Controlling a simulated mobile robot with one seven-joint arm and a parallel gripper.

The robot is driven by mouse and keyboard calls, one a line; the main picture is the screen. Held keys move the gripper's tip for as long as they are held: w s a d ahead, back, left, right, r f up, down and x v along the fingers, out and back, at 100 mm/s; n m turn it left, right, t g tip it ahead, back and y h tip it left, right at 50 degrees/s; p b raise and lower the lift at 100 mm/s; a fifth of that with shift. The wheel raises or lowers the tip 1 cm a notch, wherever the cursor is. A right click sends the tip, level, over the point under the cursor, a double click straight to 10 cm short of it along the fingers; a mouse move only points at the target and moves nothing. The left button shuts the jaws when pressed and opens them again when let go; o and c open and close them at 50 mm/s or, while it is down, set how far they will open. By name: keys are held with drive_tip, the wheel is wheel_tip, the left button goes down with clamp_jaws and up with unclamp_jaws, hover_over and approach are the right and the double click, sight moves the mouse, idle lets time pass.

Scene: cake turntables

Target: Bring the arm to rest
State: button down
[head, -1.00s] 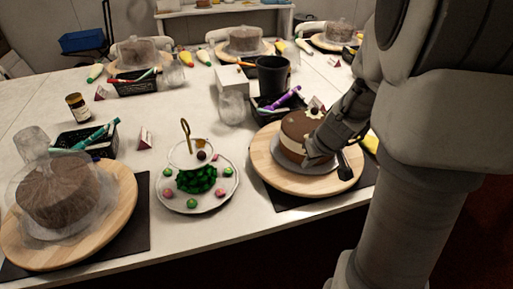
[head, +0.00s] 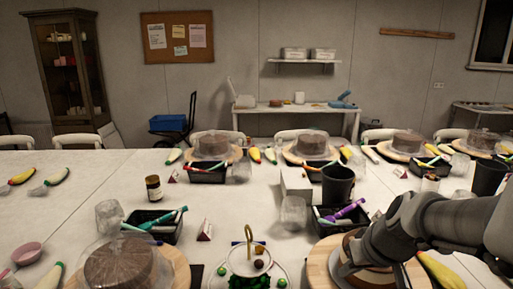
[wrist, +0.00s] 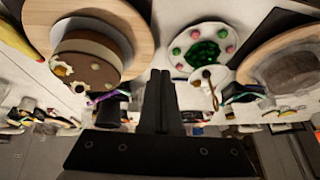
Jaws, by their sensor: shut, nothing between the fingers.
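My gripper shows in the wrist view (wrist: 160,84) with its two dark fingers together and nothing between them. In that view the decorated brown cake (wrist: 98,48), with a pale band and small toppings, sits on a round wooden turntable (wrist: 142,22) to the left, apart from the fingers. In the head view my arm comes in from the right, across the cake at the bottom, and hides much of it; the turntable's rim (head: 316,262) shows beside it. The fingertips are hard to make out there.
A tiered plate of sweets (wrist: 223,35) lies right of the fingers in the wrist view. In the head view a covered cake (head: 122,264) stands bottom left, and a black cup (head: 338,185) and a pen tray (head: 347,219) stand behind my arm.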

drive_tip(key=s+a+r+h+p, duration=0.1)
drive_tip(key=s+a+r+p, duration=0.4)
drive_tip(key=s+r, duration=0.7)
drive_tip(key=shift+s+r+m, duration=0.25)
drive_tip(key=shift+s+m, duration=0.15)
drive_tip(key=shift+s, duration=0.05)
